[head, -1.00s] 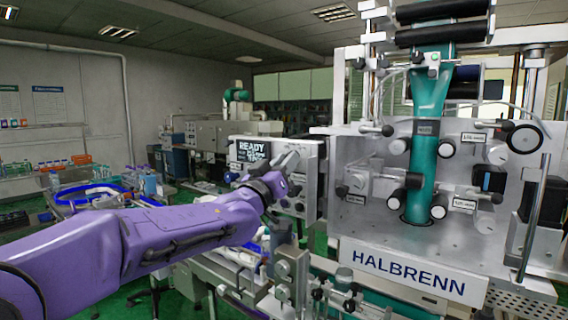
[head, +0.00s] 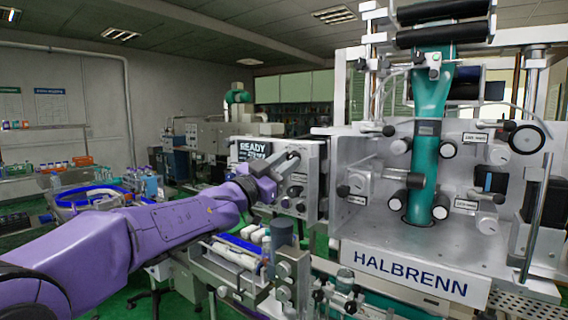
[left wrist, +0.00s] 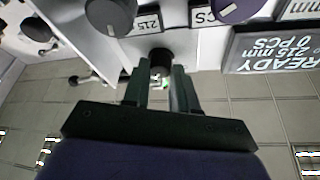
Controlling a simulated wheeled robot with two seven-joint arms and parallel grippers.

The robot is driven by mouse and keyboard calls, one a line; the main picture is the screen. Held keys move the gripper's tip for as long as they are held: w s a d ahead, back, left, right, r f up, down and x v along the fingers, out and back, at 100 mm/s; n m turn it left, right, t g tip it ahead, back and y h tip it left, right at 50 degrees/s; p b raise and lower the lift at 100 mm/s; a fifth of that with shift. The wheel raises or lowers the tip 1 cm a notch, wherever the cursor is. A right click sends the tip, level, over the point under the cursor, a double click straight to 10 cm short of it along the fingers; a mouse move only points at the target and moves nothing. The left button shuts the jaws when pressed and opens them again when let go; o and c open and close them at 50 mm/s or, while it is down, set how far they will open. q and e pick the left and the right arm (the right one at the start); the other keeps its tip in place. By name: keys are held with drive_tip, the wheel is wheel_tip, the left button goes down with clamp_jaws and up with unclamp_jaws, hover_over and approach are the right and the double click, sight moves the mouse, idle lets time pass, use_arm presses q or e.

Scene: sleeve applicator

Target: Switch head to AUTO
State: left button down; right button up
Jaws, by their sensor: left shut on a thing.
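The control panel (head: 312,150) hangs at the left side of the HALBRENN machine, with a display (head: 252,149) that reads READY. In the left wrist view the display (left wrist: 275,50) appears upside down and reads READY, 215 mm, 0 PCS. My left gripper (head: 286,168) is at the panel face, just right of the display. In the left wrist view its fingers (left wrist: 160,78) are on either side of a small black knob (left wrist: 160,60) and are shut on it. The knob's marking and setting are hidden. My right gripper is in neither view.
Two larger round knobs, one dark grey (left wrist: 110,14) and one bluish (left wrist: 236,8), sit near the gripper on the panel. The machine's metal plate (head: 350,215) with rollers and a green column (head: 428,130) stands to the right. A conveyor (head: 235,262) runs below my arm.

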use_arm(q)
drive_tip(key=shift+a+r+m+g+h, duration=0.1)
drive_tip(key=shift+m+g+h, duration=0.3)
drive_tip(key=shift+m, duration=1)
drive_tip(key=c, duration=0.9)
unclamp_jaws()
drive_tip(key=b+v, duration=0.5)
drive_tip(key=v, duration=0.5)
drive_tip(key=shift+a+b, duration=0.25)
drive_tip(key=shift+b, duration=0.05)
